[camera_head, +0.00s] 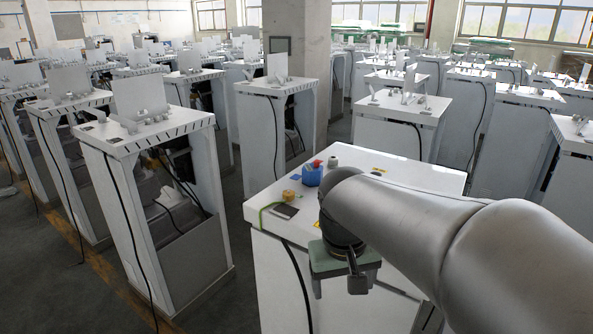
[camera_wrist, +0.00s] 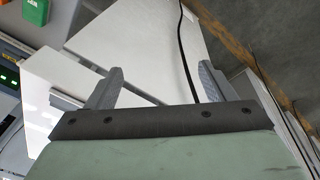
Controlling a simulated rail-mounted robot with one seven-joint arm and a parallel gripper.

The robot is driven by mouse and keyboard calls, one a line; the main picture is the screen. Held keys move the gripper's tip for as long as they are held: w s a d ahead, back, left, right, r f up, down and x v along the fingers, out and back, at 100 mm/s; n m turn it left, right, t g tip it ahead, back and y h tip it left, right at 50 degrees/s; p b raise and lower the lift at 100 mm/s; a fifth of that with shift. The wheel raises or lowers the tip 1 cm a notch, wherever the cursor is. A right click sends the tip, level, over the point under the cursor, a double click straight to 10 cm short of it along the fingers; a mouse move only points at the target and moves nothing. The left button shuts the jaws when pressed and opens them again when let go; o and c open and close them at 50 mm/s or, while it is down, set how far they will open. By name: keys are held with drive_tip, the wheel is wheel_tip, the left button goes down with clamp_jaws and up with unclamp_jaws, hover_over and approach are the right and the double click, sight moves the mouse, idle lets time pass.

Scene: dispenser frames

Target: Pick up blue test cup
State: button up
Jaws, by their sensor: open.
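A small blue object (camera_head: 312,175), which looks like the blue cup, stands on the white cabinet top (camera_head: 400,171) in the head view. It is just left of my arm's wrist, and a red piece (camera_head: 317,163) shows at its upper edge. My gripper (camera_wrist: 160,85) is open, with both grey fingers apart and nothing between them. In the head view the green gripper body (camera_head: 342,262) hangs below my wrist, in front of the cabinet's near side and nearer than the blue object. The blue object is not recognisable in the wrist view.
A yellow item (camera_head: 289,195), a dark flat item (camera_head: 284,211) and a small round white item (camera_head: 332,161) lie near the blue object. Rows of similar white cabinets (camera_head: 165,135) stand around. A black cable (camera_wrist: 184,55) hangs in the wrist view.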

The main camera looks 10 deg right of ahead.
drive_tip(key=w+a+r+t, duration=0.1)
drive_tip(key=w+a+r, duration=0.1)
drive_tip(key=w+r, duration=0.45)
drive_tip(key=w+a+r+m+h+p, duration=0.1)
drive_tip(key=w+a+r, duration=0.15)
drive_tip(key=w, duration=0.75)
drive_tip(key=w+a+r+t, duration=0.1)
drive_tip(key=w+r, duration=0.5)
drive_tip(key=w, duration=0.2)
wheel_tip(320, 180, up, 2)
drive_tip(key=m, duration=0.4)
hover_over(312, 168)
drive_tip(key=s+a, duration=0.3)
drive_tip(key=s, duration=0.2)
drive_tip(key=b+x, duration=0.2)
drive_tip(key=x, duration=0.9)
drive_tip(key=shift+w+a+b, duration=0.1)
drive_tip(key=shift+w+b, duration=0.05)
drive_tip(key=shift+b, duration=0.15)
drive_tip(key=shift+x, duration=2.75)
drive_tip(key=shift+d, duration=0.2)
drive_tip(key=shift+r+t, duration=0.1)
drive_tip(key=shift+t, duration=0.2)
drive_tip(key=c, duration=1.2)
drive_tip(key=shift+c, duration=0.2)
